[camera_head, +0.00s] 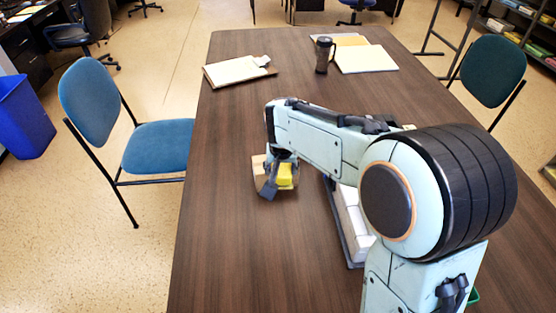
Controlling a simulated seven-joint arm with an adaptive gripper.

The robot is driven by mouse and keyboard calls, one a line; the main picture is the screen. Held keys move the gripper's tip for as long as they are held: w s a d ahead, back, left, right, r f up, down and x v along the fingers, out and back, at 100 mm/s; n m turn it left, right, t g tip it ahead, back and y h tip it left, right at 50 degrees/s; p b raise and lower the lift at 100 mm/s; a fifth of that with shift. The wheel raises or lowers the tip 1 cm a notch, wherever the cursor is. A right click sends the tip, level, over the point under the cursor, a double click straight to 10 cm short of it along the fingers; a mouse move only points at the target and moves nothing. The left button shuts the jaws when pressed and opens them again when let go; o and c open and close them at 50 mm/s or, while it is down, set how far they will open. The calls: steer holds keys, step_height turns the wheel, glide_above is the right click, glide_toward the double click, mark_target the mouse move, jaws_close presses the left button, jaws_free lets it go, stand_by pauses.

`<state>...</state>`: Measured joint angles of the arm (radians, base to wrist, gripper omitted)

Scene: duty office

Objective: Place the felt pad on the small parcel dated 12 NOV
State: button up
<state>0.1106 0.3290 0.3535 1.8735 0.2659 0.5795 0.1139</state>
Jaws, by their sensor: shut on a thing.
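My gripper (277,181) points down over the left-middle part of the brown table, at the end of my bent arm. It is shut on a small yellow piece (285,175), which may be the felt pad. A slate-grey piece (266,189) shows just left of the yellow one; I cannot tell whether it is a fingertip or a separate thing. A tan cardboard parcel (257,165) is partly hidden behind and beneath my gripper. No date on it is readable. I cannot tell whether the yellow piece touches the parcel.
A grey tray (336,212) with white boxes (352,219) is partly hidden by my arm. The table's front left (240,265) is clear.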

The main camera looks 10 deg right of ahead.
steer(key=shift+a+r+n, duration=0.2)
steer(key=shift+a+n, duration=0.05)
steer(key=shift+n, duration=0.25)
steer(key=shift+w+a, duration=0.1)
steer(key=shift+w, duration=0.05)
steer(key=w+f, duration=0.3)
steer(key=w, duration=0.1)
steer(key=w+a+f, duration=0.1)
steer(key=w+f, duration=0.2)
steer(key=w, duration=0.1)
steer(key=w+a+f, duration=0.1)
steer(key=w+f, duration=0.2)
steer(key=w, duration=0.2)
steer(key=shift+s+x, duration=0.2)
steer(key=shift+x, duration=0.7)
steer(key=shift+s+x, duration=0.2)
steer(key=shift+x, duration=0.65)
steer(key=shift+f, duration=0.25)
steer(key=o, duration=1.1)
steer(key=shift+o, duration=0.2)
